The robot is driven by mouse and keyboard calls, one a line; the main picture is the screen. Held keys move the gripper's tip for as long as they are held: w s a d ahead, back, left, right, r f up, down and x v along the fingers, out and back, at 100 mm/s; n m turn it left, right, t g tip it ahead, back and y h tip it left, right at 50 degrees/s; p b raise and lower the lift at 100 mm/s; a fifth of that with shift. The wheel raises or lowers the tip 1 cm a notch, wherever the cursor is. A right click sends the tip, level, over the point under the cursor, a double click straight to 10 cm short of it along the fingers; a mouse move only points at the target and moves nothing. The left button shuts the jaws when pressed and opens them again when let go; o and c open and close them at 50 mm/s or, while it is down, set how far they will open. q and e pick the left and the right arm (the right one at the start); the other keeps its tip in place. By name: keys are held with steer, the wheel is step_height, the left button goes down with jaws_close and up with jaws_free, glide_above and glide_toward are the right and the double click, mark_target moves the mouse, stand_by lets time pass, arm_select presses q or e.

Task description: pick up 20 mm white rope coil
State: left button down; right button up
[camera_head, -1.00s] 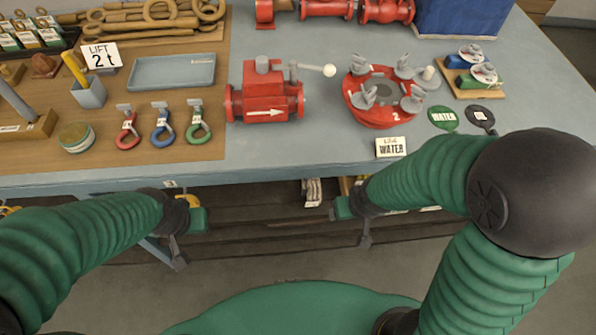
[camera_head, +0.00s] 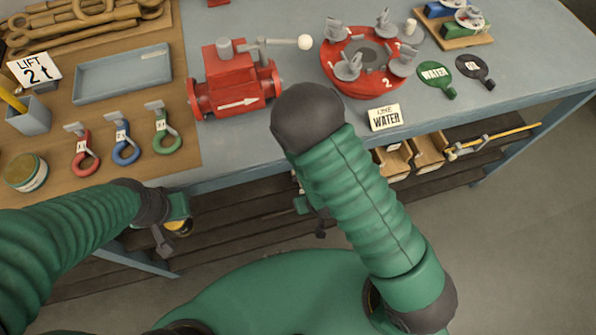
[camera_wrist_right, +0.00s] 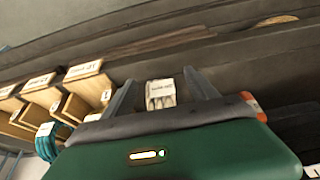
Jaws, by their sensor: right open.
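A pale off-white coil with a label (camera_wrist_right: 160,93), which looks like the white rope coil, is on the dark lower shelf in the right wrist view. The label is too small to read surely. My right gripper (camera_wrist_right: 159,76) is open, its two grey fingers on either side of the coil in that view. I cannot tell whether they touch it or how deep it lies between them. In the head view my right gripper (camera_head: 313,212) is mostly hidden behind my right arm, below the table's front edge. My left gripper (camera_head: 170,228) is low at the left, and its jaws are unclear.
Wooden bins (camera_wrist_right: 42,92) with labels and a teal coil (camera_wrist_right: 47,141) are left of the gripper in the wrist view. An orange-and-white item (camera_wrist_right: 253,105) is at right. The table (camera_head: 235,168) overhangs the shelf; a red valve (camera_head: 235,88) stands on it.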

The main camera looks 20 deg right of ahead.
steer(key=w, duration=0.1)
steer(key=w+f, duration=0.1)
steer(key=w, duration=0.1)
steer(key=w+f, duration=0.1)
steer(key=w, duration=0.1)
steer(key=shift+w+d+f, duration=0.1)
steer(key=shift+d+f, duration=0.05)
steer(key=shift+f, duration=0.1)
steer(key=shift+w+f, duration=0.1)
steer(key=shift+c, duration=1.4)
jaws_close()
